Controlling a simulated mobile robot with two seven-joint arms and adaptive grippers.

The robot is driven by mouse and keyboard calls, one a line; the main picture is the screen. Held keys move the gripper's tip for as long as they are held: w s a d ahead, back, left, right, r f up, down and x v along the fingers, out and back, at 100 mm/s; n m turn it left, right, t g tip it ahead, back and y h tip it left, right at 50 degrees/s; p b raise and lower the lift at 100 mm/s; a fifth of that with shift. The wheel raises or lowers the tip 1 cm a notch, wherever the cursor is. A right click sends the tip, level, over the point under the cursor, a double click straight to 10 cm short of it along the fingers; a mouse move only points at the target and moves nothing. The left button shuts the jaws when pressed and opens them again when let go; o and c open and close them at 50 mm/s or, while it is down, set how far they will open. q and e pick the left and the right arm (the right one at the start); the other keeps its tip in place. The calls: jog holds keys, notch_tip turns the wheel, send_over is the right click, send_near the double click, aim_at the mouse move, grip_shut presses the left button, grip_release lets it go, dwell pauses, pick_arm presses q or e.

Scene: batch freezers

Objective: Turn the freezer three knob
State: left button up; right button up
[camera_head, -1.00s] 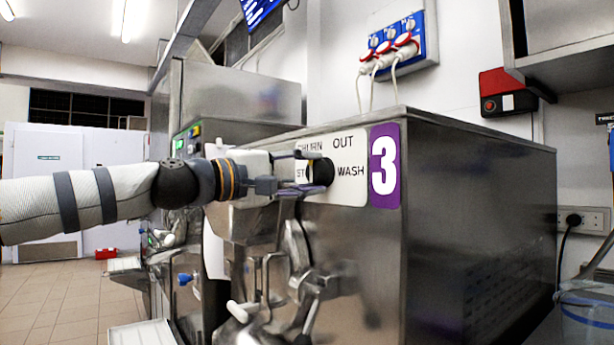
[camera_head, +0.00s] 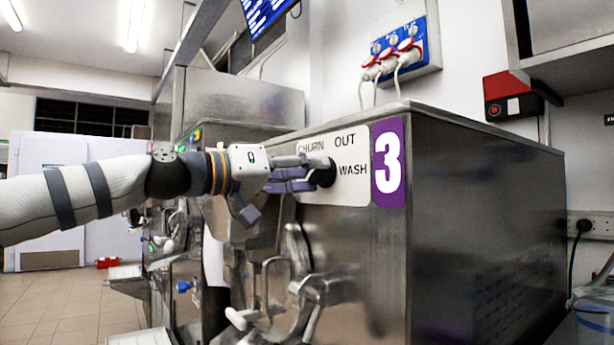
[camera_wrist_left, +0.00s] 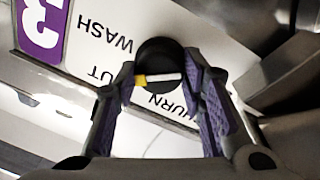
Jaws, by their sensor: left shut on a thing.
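The freezer three knob (camera_head: 324,172) is a round black dial on a white label plate (camera_head: 349,186) reading CHURN, OUT and WASH, beside a purple 3 sign (camera_head: 388,163). My left gripper (camera_head: 307,174) reaches it from the left and is shut on it; the fingers hide part of the knob and the plate's left side. In the left wrist view, the knob (camera_wrist_left: 160,58) sits between the two purple-padded fingertips (camera_wrist_left: 161,70). A white bar with a yellow end (camera_wrist_left: 153,78) runs across the knob between them. My right gripper is not in view.
Metal handles and a spout (camera_head: 300,290) stick out from the freezer front below my left gripper. Another machine (camera_head: 230,98) stands behind to the left. A red and black switch box (camera_head: 512,97) is on the wall at right. The floor (camera_head: 60,310) at lower left is clear.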

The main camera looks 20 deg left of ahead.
pick_arm(q)
jog(key=m, duration=0.3)
jog(key=shift+r+m, duration=0.1)
jog(key=shift+m, duration=0.3)
jog(key=shift+r+m+b, duration=0.2)
jog(key=shift+m+b, duration=0.1)
jog(key=shift+m, duration=1.5)
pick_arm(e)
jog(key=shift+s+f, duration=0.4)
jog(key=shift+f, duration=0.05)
pick_arm(q)
jog(key=shift+a+g, duration=0.1)
jog(key=shift+g, duration=0.2)
jog(key=o, duration=1.2)
jog(key=shift+f, duration=0.1)
jog(key=v, duration=1.2)
